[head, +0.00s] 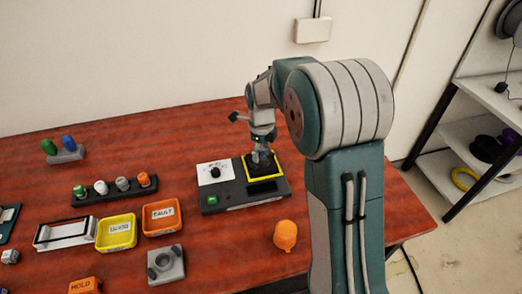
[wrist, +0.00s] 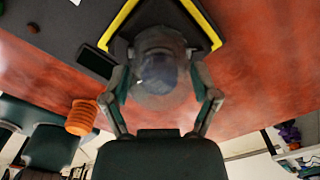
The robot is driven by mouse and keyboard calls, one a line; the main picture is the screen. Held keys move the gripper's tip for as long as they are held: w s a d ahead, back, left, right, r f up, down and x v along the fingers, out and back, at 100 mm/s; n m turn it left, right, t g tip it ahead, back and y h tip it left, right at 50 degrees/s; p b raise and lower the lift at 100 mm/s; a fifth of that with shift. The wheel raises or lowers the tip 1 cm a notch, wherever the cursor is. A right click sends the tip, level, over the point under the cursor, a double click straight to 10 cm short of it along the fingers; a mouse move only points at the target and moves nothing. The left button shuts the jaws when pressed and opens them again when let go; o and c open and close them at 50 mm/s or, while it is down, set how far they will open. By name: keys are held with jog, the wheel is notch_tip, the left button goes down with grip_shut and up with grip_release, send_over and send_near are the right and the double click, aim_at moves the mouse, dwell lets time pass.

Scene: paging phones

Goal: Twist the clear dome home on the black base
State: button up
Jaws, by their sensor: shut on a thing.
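My gripper (head: 262,150) points down over the yellow-edged bay of the dark test box on the table. In the wrist view my gripper (wrist: 165,100) has its two fingers on either side of the clear dome (wrist: 163,72), shut on it. The dome looks smoky and see-through, with a bluish middle. The black base (head: 262,166) sits inside the yellow border, below the dome. The gripper and dome hide much of the base, so I cannot tell whether the dome is fully seated.
The test box (head: 225,200) has a white dial panel (head: 215,172) and a green button (head: 212,199). An orange dome (head: 285,235) lies near the front right. Yellow (head: 116,232) and orange (head: 162,217) trays and a rack of coloured pieces (head: 115,189) stand to the left.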

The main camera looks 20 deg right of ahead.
jog(key=shift+m, duration=0.6)
jog(key=shift+m, duration=1.2)
jog(key=shift+c, duration=0.5)
jog(key=o, duration=0.9)
jog(key=shift+r, duration=3)
